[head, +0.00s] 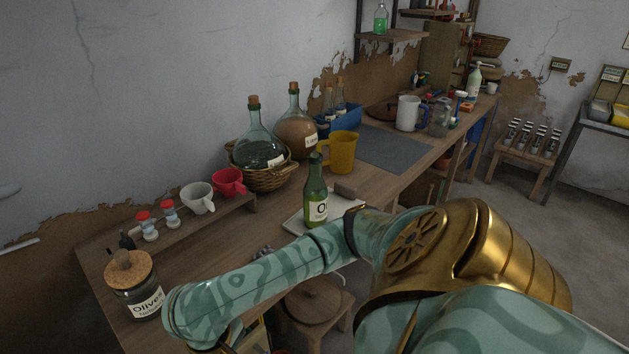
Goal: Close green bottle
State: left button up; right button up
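The green bottle (316,190) stands upright with a white label on a pale tray (292,224) near the table's front edge. Its neck top looks dark green, and I cannot tell whether a stopper is in it. A small brown block (345,189) sits just right of the bottle; I cannot tell if it is a cork. My teal and gold arm comes in from the right and crosses in front of the tray, hiding its front part. The arm bends down at the lower left, and its gripper is out of view. My other arm and gripper do not show.
Behind the bottle stand a yellow jug (342,152) and corked demijohns, one in a wicker basket (263,178). A red cup (229,183), a white mug (198,198) and shakers line a low shelf. An olive jar (133,287) stands front left. A stool (312,306) is below.

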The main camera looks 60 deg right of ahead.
aim_at(316, 190)
jog(key=l+z, duration=0.5)
jog(key=l, duration=1.85)
